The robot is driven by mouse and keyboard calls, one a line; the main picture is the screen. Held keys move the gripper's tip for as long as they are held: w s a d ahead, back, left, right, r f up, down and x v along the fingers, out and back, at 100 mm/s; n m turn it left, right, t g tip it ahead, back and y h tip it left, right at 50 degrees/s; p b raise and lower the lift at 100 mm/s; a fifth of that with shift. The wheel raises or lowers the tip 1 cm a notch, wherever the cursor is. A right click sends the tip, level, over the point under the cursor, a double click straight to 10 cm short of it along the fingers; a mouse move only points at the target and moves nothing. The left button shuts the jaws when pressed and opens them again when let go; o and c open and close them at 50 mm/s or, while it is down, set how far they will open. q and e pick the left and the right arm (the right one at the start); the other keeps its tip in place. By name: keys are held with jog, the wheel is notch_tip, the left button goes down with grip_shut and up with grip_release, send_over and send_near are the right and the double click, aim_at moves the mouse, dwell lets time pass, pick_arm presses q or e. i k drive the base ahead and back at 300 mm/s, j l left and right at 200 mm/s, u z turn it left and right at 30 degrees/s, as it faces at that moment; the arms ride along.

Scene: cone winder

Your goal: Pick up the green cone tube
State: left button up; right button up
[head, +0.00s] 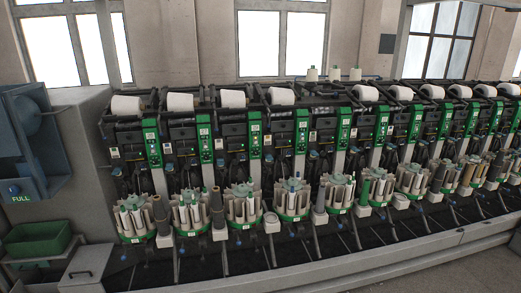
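A green cone tube (365,191) stands upright at the front of the winder, a little right of the middle of the head view. It is on a small white block (363,211), between two round magazines with green bases. It is small in the picture. Neither of my grippers shows in the head view, so I cannot see whether they are open or shut.
The long cone winder fills the view, with white yarn packages (233,99) on top. Dark tubes (161,214) stand at other positions, between magazines (133,217). A green bin (38,240) is at the left. Grey floor (440,272) is clear at the lower right.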

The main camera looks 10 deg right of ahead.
aim_at(363, 201)
jog(key=i+l+z, duration=0.2)
jog(key=i+l, duration=0.2)
jog(key=i+l+z, duration=0.25)
jog(key=i, duration=0.3)
jog(key=i+l+z, duration=0.2)
jog(key=i, duration=0.3)
jog(key=i+l+z, duration=0.2)
jog(key=i, duration=0.3)
jog(key=i+l+z, duration=0.2)
jog(key=i, duration=0.35)
jog(key=i+l+u, duration=0.15)
jog(key=i+u, duration=0.25)
jog(key=i, duration=0.2)
jog(key=i+l+u, duration=0.35)
jog(key=i, duration=0.2)
jog(key=i+l+u, duration=0.4)
jog(key=i+l, duration=0.1)
